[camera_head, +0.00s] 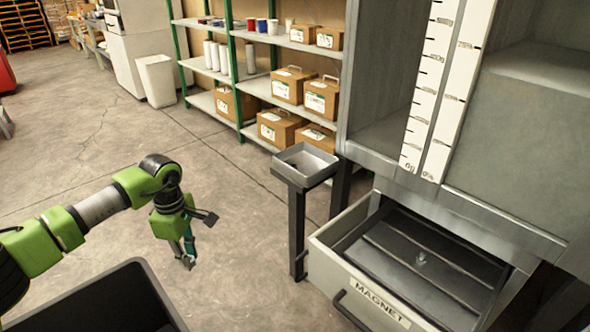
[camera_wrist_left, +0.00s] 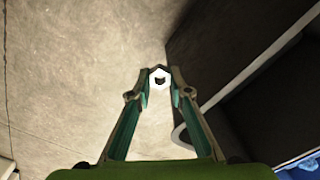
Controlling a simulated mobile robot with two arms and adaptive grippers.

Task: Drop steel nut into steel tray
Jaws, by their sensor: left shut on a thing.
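The steel nut (camera_wrist_left: 159,78) is a pale hexagonal ring between the fingertips of my left gripper in the left wrist view. My left gripper (camera_head: 188,260) is shut on it and points down above the floor, beside the black bin. The nut is too small to make out in the head view. The steel tray (camera_head: 306,160) is a small, shallow, open tray on a post stand, to the right of and apart from my left gripper. No contents show in it. My right gripper is not in view.
An open drawer labelled MAGNET (camera_head: 378,301) juts from the grey cabinet right of the tray, with a small shiny piece (camera_head: 421,258) inside. A black bin (camera_head: 92,290) stands at the lower left. Shelves with boxes (camera_head: 277,128) are behind. Floor between gripper and stand is clear.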

